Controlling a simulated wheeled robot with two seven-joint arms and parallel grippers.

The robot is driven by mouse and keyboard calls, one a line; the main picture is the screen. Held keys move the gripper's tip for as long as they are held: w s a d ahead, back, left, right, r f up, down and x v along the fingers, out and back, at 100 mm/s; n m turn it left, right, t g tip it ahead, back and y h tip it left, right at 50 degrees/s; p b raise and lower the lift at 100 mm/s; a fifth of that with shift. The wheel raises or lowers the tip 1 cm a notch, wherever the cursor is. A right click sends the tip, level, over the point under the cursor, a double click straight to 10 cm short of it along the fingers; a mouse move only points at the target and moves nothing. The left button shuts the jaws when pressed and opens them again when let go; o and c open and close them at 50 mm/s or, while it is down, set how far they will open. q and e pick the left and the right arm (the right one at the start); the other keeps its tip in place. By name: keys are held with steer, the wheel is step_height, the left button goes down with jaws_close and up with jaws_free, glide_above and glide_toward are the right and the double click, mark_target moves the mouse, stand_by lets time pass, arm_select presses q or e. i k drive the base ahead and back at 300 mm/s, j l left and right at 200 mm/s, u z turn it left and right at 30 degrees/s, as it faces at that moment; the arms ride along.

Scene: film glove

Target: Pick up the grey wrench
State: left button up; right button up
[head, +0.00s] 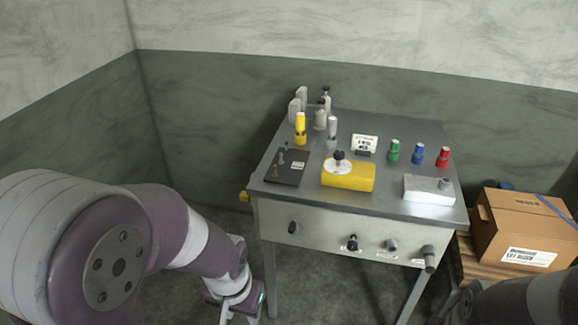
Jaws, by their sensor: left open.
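A small grey shape (281,158) lies on a dark flat panel (289,178) at the left front of the metal table (310,202). It may be the grey wrench, but it is too small to tell for sure. My left gripper (240,311) is low at the bottom of the head view, left of the table's front leg and below the tabletop. It is open, and nothing shows between its fingers, though its tips are partly cut off. My right arm shows at the bottom right, with its gripper out of view.
A yellow block (348,177), a white block (428,191), a yellow-topped cylinder (300,124) and green (393,153), blue (417,156) and red (443,158) cylinders stand on the table. Black knobs (352,243) stick out in front. A cardboard box (520,232) sits right.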

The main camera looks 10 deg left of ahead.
mark_target(332, 120)
steer(key=i+j, duration=1.35)
steer(key=j+u, duration=0.25)
steer(key=u, duration=0.2)
steer(key=i+j+u, duration=0.1)
steer(key=u, duration=0.3)
steer(key=i+j+u, duration=0.2)
steer(key=i+j, duration=0.9)
steer(key=i+z, duration=0.15)
steer(key=z, duration=0.35)
steer(key=i+z, duration=0.2)
steer(key=z, duration=0.25)
steer(key=i+z, duration=0.15)
steer(key=z, duration=0.35)
steer(key=i+j+z, duration=0.1)
steer(key=z, duration=0.4)
steer(key=i+z, duration=0.2)
steer(key=z, duration=0.2)
steer(key=i+j+z, duration=0.15)
steer(key=z, duration=0.3)
steer(key=i+j+z, duration=0.15)
steer(key=z, duration=0.25)
steer(key=i+j+z, duration=0.25)
steer(key=z, duration=0.2)
steer(key=i+j+z, duration=0.1)
steer(key=j+z, duration=0.3)
steer(key=l, duration=0.1)
